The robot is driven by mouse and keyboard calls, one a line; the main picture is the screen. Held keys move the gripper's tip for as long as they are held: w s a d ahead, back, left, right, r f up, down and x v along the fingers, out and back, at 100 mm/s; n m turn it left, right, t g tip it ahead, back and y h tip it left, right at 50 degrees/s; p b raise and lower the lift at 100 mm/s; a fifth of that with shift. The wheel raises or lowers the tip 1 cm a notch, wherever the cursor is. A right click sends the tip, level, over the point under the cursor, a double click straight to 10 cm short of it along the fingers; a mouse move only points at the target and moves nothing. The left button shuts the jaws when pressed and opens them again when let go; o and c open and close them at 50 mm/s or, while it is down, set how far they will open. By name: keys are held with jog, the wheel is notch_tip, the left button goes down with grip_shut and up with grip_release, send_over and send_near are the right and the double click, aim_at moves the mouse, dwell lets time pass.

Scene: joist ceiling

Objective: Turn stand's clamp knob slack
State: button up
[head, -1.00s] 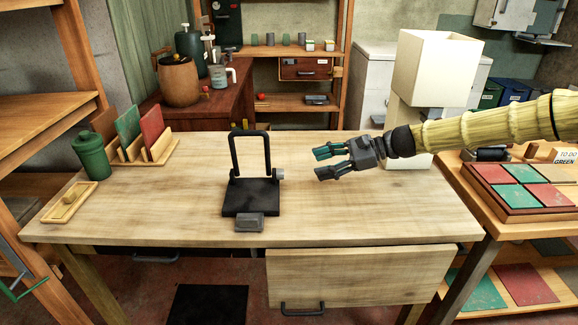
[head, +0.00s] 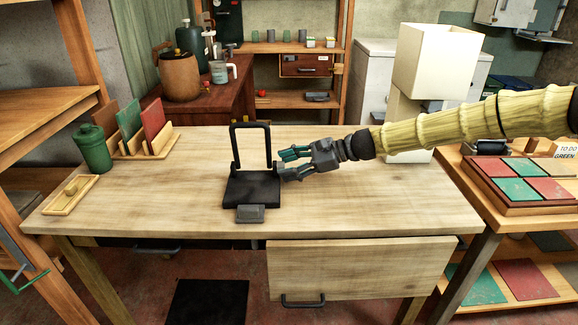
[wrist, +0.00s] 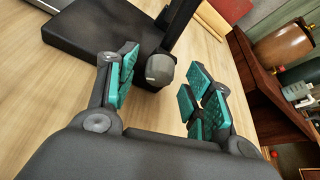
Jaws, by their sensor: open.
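The stand (head: 252,190) has a black base and an upright black rectangular frame, and stands on the wooden table. Its grey clamp knob (wrist: 160,69) is on the frame's right side low down; in the head view my gripper hides most of it. My gripper (head: 288,164) reaches in from the right, just beside the stand. Its teal-padded fingers are open. In the wrist view the knob sits between and slightly beyond the two fingers (wrist: 160,92), nearer the left one, with no clear contact.
The table (head: 370,205) is clear in front and to the right of the stand. A green canister (head: 92,149), a wooden rack (head: 150,145) with coloured panels and a small wooden tray (head: 70,196) stand on the left. A white box-like object (head: 435,62) rises behind my arm.

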jog(key=shift+c, duration=0.2)
jog(key=c, duration=1)
jog(key=shift+o, duration=0.2)
jog(key=shift+s+f+n+t+b, duration=0.1)
jog(key=shift+f+n+t+b, duration=0.25)
jog(key=shift+n+b, duration=0.4)
jog(key=shift+r+n+t+b, duration=0.25)
jog(key=shift+t+b, duration=0.1)
jog(key=shift+b, duration=0.15)
jog(key=o, duration=1)
jog(key=v, duration=1.2)
jog(key=shift+d+f, duration=0.1)
jog(key=shift+f, duration=0.1)
